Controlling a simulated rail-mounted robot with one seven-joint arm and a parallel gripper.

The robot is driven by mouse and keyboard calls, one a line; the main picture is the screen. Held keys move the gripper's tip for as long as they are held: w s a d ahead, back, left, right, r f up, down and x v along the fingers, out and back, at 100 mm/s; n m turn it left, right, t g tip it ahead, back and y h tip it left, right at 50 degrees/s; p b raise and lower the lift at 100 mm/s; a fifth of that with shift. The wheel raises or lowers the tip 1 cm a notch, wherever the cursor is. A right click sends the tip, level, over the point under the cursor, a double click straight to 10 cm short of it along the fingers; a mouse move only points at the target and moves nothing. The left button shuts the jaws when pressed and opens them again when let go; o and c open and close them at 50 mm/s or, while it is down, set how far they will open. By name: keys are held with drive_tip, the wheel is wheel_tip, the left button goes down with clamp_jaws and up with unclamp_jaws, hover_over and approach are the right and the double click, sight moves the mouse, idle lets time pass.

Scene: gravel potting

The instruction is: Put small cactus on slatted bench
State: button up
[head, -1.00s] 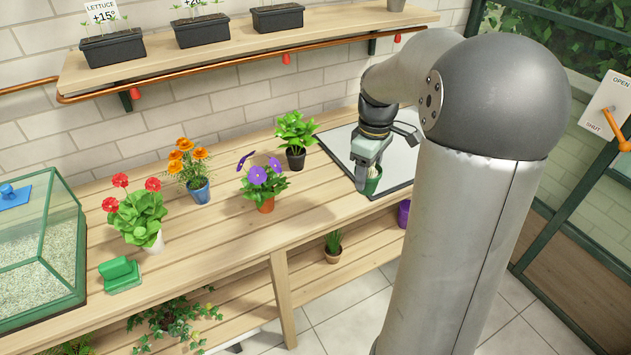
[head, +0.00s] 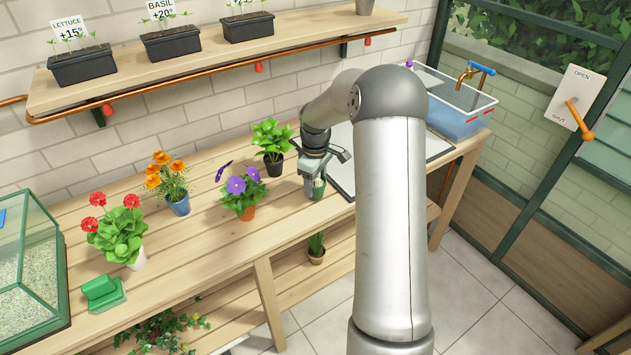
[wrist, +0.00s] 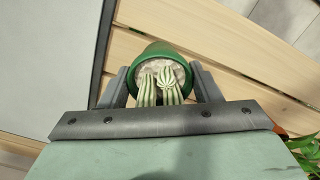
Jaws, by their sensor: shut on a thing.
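The small cactus (wrist: 168,88) has pale green ribbed stems and stands in gravel in a green pot (wrist: 180,52). My gripper (wrist: 163,74) is shut on this pot, one finger on each side. In the head view my gripper (head: 315,187) is over the slatted bench (head: 215,235), just left of the grey panel's front-left part, and hides most of the pot. The wrist view shows bare slats (wrist: 228,42) beside and beyond the pot. I cannot tell whether the pot's base touches the wood.
A purple-flowered plant (head: 241,192) and a dark-potted leafy plant (head: 272,140) stand left of my gripper. The dark-edged grey panel (head: 340,160) lies to its right. Bare slats run along the bench front. A water tank (head: 458,108) stands at the far right.

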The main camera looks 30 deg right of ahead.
drive_tip(key=shift+f, duration=0.2)
drive_tip(key=shift+f, duration=0.15)
drive_tip(key=o, duration=1.1)
wheel_tip(320, 180, up, 12)
drive_tip(key=shift+r+b, duration=0.15)
drive_tip(key=shift+b, duration=0.15)
drive_tip(key=s+a+r+m, duration=0.1)
drive_tip(key=s+a+m, duration=0.1)
drive_tip(key=s+a, duration=0.7)
drive_tip(key=s+a+r+m, duration=0.2)
drive_tip(key=s+a, duration=0.4)
drive_tip(key=s, duration=0.7)
drive_tip(key=s+a+f+m, duration=0.2)
drive_tip(key=s+f, duration=0.1)
drive_tip(key=s, duration=0.7)
drive_tip(key=shift+s+f+m, duration=0.15)
drive_tip(key=shift+f+m, duration=0.1)
drive_tip(key=shift+m, duration=0.05)
